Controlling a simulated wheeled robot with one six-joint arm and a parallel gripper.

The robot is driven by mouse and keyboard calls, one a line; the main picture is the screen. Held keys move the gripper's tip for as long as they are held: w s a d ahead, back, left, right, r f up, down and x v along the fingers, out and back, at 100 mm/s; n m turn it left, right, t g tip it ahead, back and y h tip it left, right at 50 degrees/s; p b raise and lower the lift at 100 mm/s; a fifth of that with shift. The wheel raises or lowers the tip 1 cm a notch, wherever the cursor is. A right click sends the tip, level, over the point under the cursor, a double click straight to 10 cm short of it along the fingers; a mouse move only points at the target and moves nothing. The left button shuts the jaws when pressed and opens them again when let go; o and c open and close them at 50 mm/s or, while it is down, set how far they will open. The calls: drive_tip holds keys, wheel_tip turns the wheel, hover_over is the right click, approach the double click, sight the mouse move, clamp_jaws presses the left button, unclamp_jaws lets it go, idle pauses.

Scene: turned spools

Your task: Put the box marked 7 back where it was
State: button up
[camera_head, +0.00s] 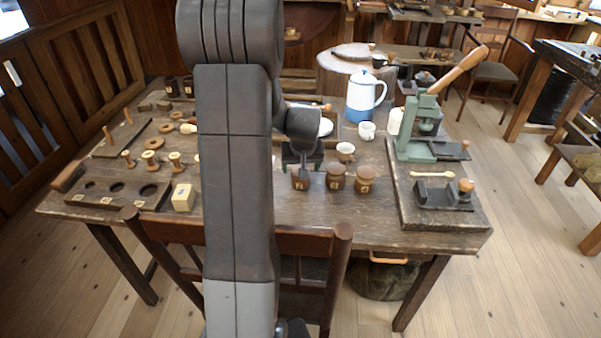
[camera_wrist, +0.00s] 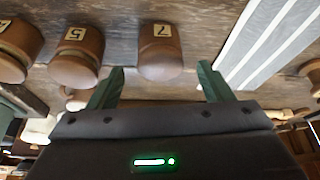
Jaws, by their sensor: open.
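The box marked 7 (camera_wrist: 160,58) is a small round brown wooden box with a pale number label, standing on the table. In the wrist view it sits between my open gripper's (camera_wrist: 162,70) two green fingertips, with a gap on each side. In the head view my gripper (camera_head: 303,158) is over the leftmost of three small round boxes (camera_head: 300,180), partly covering it; its label is too small to read there. The box marked 5 (camera_wrist: 78,58) stands beside it, and a third box (camera_wrist: 18,50) stands beyond, its number unclear.
The worn wooden table (camera_head: 310,215) is bare in front of the boxes. A small cup (camera_head: 345,151) stands just behind them. A green press (camera_head: 425,135) is to the right. A holed block (camera_head: 120,194) and a pale block (camera_head: 183,198) are left. A pale striped strip (camera_wrist: 270,40) lies near box 7.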

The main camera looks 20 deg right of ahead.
drive_tip(key=v, duration=0.6)
drive_tip(key=shift+r, duration=0.3)
drive_tip(key=shift+s, duration=0.15)
drive_tip(key=shift+c, duration=0.4)
